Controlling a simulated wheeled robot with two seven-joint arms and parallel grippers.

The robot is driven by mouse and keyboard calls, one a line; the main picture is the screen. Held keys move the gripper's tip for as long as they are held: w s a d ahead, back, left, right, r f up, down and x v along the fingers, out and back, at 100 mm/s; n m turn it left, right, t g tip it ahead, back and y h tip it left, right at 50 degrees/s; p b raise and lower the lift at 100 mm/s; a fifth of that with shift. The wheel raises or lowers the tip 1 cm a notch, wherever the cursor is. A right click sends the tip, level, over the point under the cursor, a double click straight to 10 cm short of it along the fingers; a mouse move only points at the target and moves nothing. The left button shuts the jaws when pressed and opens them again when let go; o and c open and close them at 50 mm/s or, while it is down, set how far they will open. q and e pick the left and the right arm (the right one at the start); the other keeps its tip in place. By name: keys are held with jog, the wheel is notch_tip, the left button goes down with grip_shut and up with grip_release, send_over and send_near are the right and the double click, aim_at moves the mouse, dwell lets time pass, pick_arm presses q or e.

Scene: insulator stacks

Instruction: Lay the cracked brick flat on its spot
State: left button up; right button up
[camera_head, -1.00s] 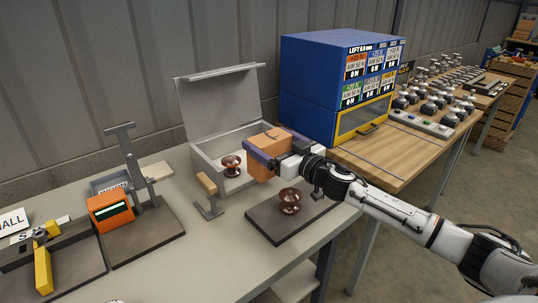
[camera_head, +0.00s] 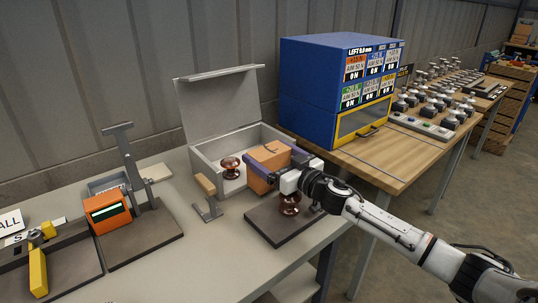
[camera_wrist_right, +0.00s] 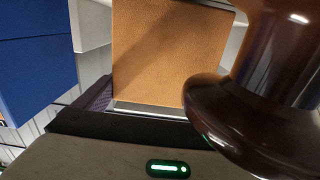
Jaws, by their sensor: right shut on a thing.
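The orange-brown brick (camera_head: 266,159) is held upright between the purple fingers of my right gripper (camera_head: 281,164), in front of the open grey box (camera_head: 203,155). A thin dark line shows near its top. In the right wrist view the brick's flat face (camera_wrist_right: 160,55) fills the upper middle, between the fingers. Whether the brick touches the box rim is unclear. My left gripper is not in view.
A brown insulator (camera_head: 230,167) sits in the box. Another (camera_head: 290,203) stands on the dark mat (camera_head: 277,230), partly behind my right gripper; it looms close in the right wrist view (camera_wrist_right: 260,105). A wooden-handled clamp (camera_head: 207,192) stands left. A blue cabinet (camera_head: 309,97) stands behind.

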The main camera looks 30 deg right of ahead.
jog(key=o, duration=1.2)
jog(key=shift+f, duration=0.3)
jog(key=shift+a, duration=0.1)
jog(key=shift+r, duration=0.2)
jog(key=shift+r+p, duration=0.6)
jog(key=s, duration=0.4)
jog(key=s+b, duration=0.1)
jog(key=s, duration=0.3)
jog(key=s+d, duration=0.1)
jog(key=s, duration=0.3)
